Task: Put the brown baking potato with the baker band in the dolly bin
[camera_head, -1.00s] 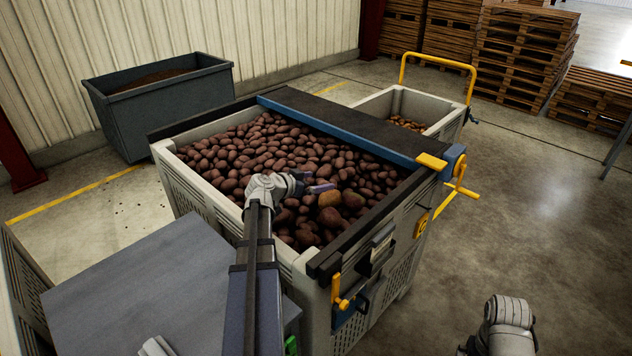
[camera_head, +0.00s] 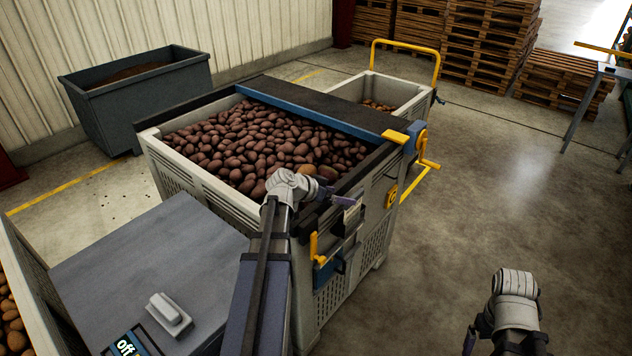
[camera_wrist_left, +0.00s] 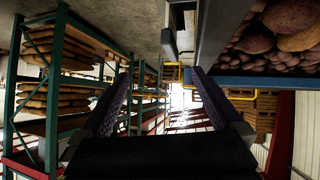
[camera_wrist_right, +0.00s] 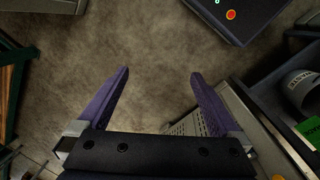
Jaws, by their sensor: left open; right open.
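The large grey crate (camera_head: 215,193) is full of red-brown potatoes. A lighter brown potato (camera_head: 307,170) lies near its front right corner, partly hidden by my left wrist. It seems to show in the left wrist view (camera_wrist_left: 302,38) as well; I cannot make out a band on it. My left gripper (camera_head: 345,201) is open and empty at the crate's front right edge, to the right of that potato. My right gripper (camera_wrist_right: 158,75) is open and empty over bare floor. A smaller grey bin with a yellow handle (camera_head: 406,42), probably the dolly bin (camera_head: 412,98), stands behind the crate.
A dark board with a blue beam (camera_head: 318,116) crosses the crate's back right side, between it and the smaller bin. Yellow cranks (camera_head: 420,165) stick out at the right. A grey cabinet (camera_head: 140,262) stands in front. The floor at right is clear.

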